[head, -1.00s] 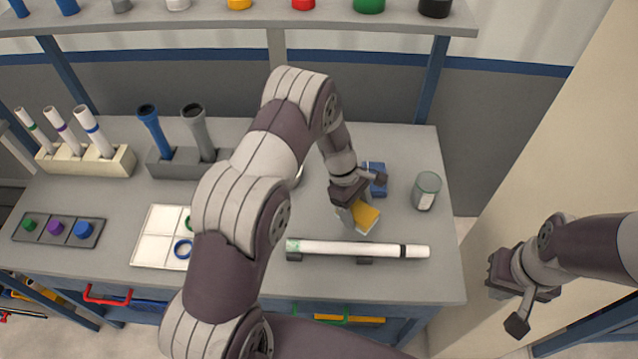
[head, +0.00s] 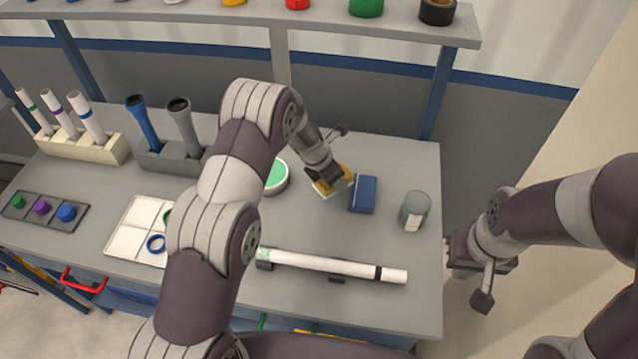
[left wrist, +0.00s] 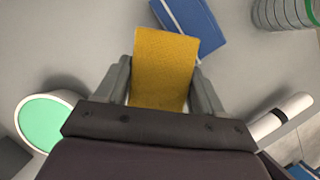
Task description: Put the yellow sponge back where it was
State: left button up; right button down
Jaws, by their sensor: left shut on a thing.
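The yellow sponge (head: 333,181) is in the jaws of my left gripper (head: 328,176), above the middle of the table, left of a blue block. In the left wrist view the sponge (left wrist: 163,68) sits between the two fingers (left wrist: 160,90), which touch its sides. In the head view the sponge is tilted and partly covered by the gripper; a pale underside shows. I cannot tell how high it is above the table. My right gripper (head: 478,275) hangs off the table's right edge, and its fingers are not clear.
Near the sponge are the blue block (head: 363,195), a grey-green jar (head: 415,211) and a round green-topped container (head: 276,176). A white pipe (head: 330,262) lies on supports in front. A white tray (head: 127,237) and pipe holders (head: 83,145) stand left. A shelf (head: 330,32) runs behind.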

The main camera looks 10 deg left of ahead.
pick_arm(q)
jog(key=w+a+f, duration=0.1)
jog(key=a+f, duration=0.1)
jog(key=w+a, duration=0.1)
jog(key=a, duration=0.1)
jog(key=shift+w+f+p, duration=0.35)
jog(key=shift+f, duration=0.05)
notch_tip(320, 180, down, 4)
jog(key=shift+r+p, duration=0.15)
jog(key=shift+p, duration=0.25)
jog(key=shift+f, duration=0.2)
jog(key=shift+s+f+b, duration=0.1)
jog(key=shift+f+b, duration=0.1)
jog(key=shift+b, duration=0.15)
jog(key=o, duration=1)
jog(key=shift+s, duration=0.15)
jog(key=shift+d, duration=0.1)
jog(key=shift+r, duration=0.1)
